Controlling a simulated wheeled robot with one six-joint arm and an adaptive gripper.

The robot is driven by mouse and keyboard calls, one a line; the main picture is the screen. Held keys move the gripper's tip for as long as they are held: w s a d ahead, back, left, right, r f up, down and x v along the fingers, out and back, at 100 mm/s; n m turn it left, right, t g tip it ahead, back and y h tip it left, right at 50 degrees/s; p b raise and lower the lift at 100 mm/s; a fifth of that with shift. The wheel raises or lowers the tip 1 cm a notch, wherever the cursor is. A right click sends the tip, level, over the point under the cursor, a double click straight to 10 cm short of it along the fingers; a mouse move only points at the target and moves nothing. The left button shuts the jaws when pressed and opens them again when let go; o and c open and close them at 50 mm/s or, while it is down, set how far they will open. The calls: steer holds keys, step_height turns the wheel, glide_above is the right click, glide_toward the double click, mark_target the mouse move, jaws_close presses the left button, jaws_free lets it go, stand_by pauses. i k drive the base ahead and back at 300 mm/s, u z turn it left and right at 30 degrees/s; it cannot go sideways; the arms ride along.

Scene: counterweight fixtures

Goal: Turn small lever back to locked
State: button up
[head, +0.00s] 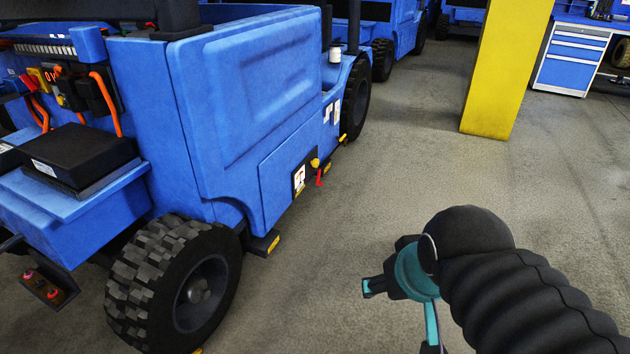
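A small red lever (319,178) hangs low on the side of the blue vehicle (245,90), just below a yellow knob (315,163). It sits beside a black and white label plate (299,178) at the lower edge of the side panel. The lever looks roughly upright, with its handle pointing down; its exact setting is too small to tell. My gripper (400,300), with teal and black parts, is over the floor to the lower right of the lever, well apart from it. I see nothing held.
The vehicle's front tyre (178,285) and a small step (264,243) stick out at the lower left. A yellow pillar (507,65) and a blue drawer cabinet (573,58) stand at the back right. The grey floor (400,170) between vehicle and pillar is clear.

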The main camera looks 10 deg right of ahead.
mark_target(318, 182)
steer(key=z, duration=0.4)
steer(key=i, duration=1.6)
steer(key=u, duration=0.05)
